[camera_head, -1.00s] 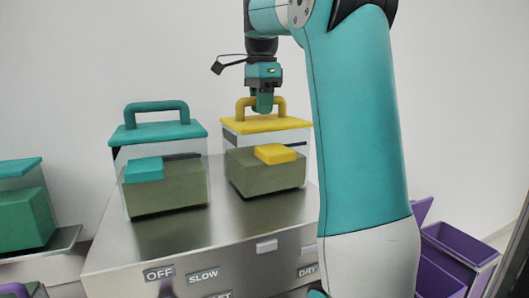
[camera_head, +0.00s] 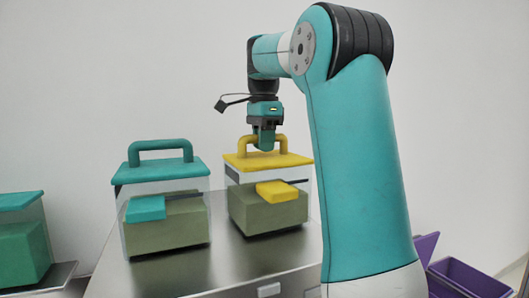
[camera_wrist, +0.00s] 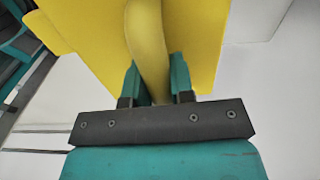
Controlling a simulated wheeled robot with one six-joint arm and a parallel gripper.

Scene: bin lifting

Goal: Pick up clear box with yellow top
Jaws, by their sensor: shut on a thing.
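The clear box with the yellow top (camera_head: 262,161) stands upright on the metal machine top, with an olive block and a yellow label piece inside or on its front. My gripper (camera_head: 264,146) is above it, pointing down, shut on the yellow handle. In the wrist view the two teal fingers of my gripper (camera_wrist: 156,80) are on either side of the yellow handle (camera_wrist: 146,40), with the yellow lid (camera_wrist: 195,35) behind it. The box's base appears at the metal surface; I cannot tell whether it is lifted slightly.
A clear box with a teal top (camera_head: 160,172) stands close to the left on the same metal surface (camera_head: 200,270). Another teal-topped box (camera_head: 22,200) is at the far left on a tray. Purple bins (camera_head: 465,278) are at the lower right.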

